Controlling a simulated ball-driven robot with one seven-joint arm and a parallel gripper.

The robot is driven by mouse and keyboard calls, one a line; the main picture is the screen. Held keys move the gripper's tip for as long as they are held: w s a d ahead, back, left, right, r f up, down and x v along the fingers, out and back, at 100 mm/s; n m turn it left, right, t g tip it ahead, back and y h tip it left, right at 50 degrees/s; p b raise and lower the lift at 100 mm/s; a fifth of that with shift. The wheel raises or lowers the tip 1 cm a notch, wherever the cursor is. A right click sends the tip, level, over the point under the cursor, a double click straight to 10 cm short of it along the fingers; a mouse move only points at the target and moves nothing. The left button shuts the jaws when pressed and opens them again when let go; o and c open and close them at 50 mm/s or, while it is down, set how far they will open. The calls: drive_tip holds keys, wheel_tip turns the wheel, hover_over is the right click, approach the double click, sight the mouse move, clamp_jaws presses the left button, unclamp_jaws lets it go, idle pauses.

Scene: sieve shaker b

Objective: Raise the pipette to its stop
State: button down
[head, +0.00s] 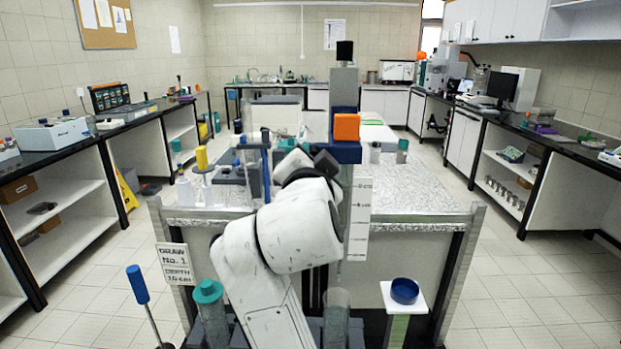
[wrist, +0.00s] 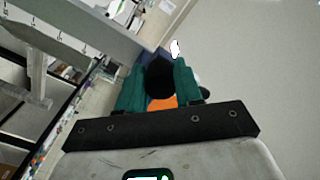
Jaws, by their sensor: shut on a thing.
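A grey upright column (head: 344,92) with a black top stands beyond my arm in the head view. A blue carriage (head: 346,154) with an orange block (head: 346,127) sits on it. A thin pipette stem (head: 339,272) seems to hang below, over a clear cylinder (head: 336,312); my arm hides part of it. A white scale (head: 360,218) marked in cm is beside the stem. In the wrist view my gripper's (wrist: 158,80) green fingers are shut on a black round knob (wrist: 160,74), with the orange block (wrist: 162,103) close behind it. The head view hides the fingers.
A sign (head: 177,264) reads draw no. 1, depth 16 cm. A green-capped cylinder (head: 209,300) and a blue-handled rod (head: 138,285) stand at front left. A blue dish (head: 405,291) sits on a white stand at right. The speckled bench (head: 420,198) lies behind.

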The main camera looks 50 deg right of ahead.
drive_tip(key=shift+r+p, duration=0.4)
drive_tip(key=shift+r, duration=1)
drive_tip(key=c, duration=1.1)
unclamp_jaws()
drive_tip(key=shift+o, duration=0.2)
drive_tip(key=shift+a+f, duration=0.1)
drive_tip(key=b+v, duration=0.2)
drive_tip(key=v, duration=0.8)
drive_tip(key=shift+s+a, duration=0.25)
drive_tip(key=shift+s, duration=0.05)
